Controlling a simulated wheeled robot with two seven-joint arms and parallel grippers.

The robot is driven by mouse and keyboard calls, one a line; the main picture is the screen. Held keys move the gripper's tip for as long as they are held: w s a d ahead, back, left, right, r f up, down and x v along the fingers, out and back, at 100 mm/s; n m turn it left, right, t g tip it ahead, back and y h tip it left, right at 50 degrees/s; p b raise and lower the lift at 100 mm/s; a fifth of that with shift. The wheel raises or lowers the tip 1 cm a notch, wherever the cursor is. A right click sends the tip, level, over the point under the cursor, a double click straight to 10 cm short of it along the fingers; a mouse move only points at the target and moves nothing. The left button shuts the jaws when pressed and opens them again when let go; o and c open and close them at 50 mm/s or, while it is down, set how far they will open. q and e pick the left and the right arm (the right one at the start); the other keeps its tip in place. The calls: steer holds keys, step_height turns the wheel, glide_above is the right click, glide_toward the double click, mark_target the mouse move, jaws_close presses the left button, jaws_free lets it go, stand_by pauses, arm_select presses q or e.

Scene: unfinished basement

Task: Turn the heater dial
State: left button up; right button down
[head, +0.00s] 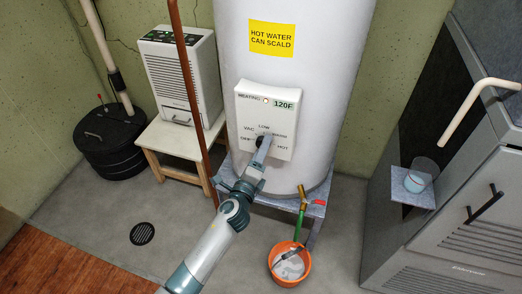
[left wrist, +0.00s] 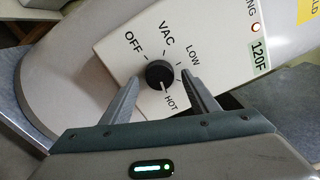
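The white control panel (head: 279,121) is on the front of the white cylindrical heater (head: 297,62). It carries a 120F readout and a small red light. The round black dial (left wrist: 159,75) shows in the left wrist view, ringed by OFF, VAC, LOW and HOT labels; its pale mark points toward HOT. My left gripper (head: 264,143) is at the panel and largely hides the dial in the head view. In the left wrist view its two fingers (left wrist: 160,82) are spread on either side of the dial, with gaps visible. My right gripper is not in view.
A brown pipe (head: 184,62) runs beside the heater at left. A white dehumidifier-like box (head: 180,75) stands on a wooden stool (head: 168,140). An orange bucket (head: 290,265) sits below the drain valve. A grey cabinet (head: 470,215) with a small shelf and cup (head: 418,177) is at right.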

arm_select(q)
steer(key=shift+s+a, duration=0.1)
steer(key=b+v, duration=0.1)
steer(key=v, duration=1.6)
steer(key=shift+b, duration=0.35)
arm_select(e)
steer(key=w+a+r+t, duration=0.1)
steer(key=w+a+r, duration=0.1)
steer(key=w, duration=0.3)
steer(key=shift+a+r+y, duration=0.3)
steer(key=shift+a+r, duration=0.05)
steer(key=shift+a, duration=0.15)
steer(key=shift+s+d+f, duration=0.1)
